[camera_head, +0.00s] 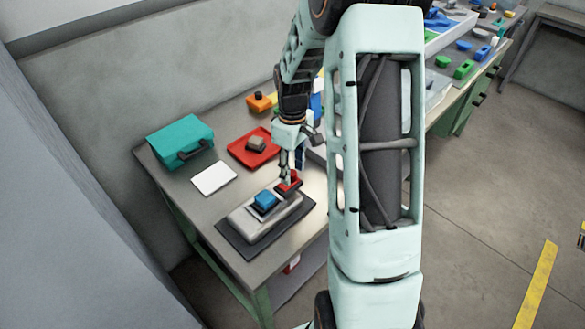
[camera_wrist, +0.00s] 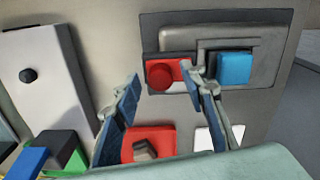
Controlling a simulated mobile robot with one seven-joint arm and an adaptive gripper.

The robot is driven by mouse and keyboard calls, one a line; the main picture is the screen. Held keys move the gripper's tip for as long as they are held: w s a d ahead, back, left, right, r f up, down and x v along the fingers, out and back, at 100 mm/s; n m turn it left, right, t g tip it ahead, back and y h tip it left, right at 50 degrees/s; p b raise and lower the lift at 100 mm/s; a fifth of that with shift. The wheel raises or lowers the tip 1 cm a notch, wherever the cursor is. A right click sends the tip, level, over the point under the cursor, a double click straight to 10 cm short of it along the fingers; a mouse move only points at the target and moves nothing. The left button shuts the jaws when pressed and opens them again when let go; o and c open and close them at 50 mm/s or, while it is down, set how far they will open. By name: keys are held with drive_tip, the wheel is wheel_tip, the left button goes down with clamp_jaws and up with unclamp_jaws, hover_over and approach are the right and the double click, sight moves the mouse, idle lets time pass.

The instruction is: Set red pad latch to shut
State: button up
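The grey device (camera_head: 245,220) lies on a dark mat on the bench and carries a blue pad (camera_head: 265,200) and a red pad (camera_head: 289,182). In the wrist view the red pad (camera_wrist: 155,78) shows a round red knob, with the blue pad (camera_wrist: 235,68) to its right. My gripper (camera_wrist: 160,74) is open and empty, its fingertips apart on either side of the knob. The right finger overlaps the red pad's right edge; I cannot tell if it touches. In the head view my gripper (camera_head: 287,172) is right at the red pad. The latch's position is unclear.
A red tray (camera_head: 238,152) with a brownish block, a white card (camera_head: 214,178) and a teal case (camera_head: 181,140) stand behind and left of the device. An orange item (camera_head: 260,103) sits farther back. My arm hides the bench's right part.

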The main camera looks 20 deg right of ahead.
sight(282, 187)
drive_tip(key=shift+f, duration=0.2)
drive_tip(key=shift+c, duration=0.4)
clamp_jaws()
drive_tip(key=shift+s+a+b, duration=0.2)
drive_tip(key=shift+s+a, duration=0.15)
drive_tip(key=shift+a, duration=0.55)
drive_tip(key=shift+s+a+b, duration=0.2)
drive_tip(key=shift+s+a, duration=0.15)
drive_tip(key=shift+a, duration=0.55)
drive_tip(key=shift+o, duration=0.4)
unclamp_jaws()
drive_tip(key=shift+a, duration=0.1)
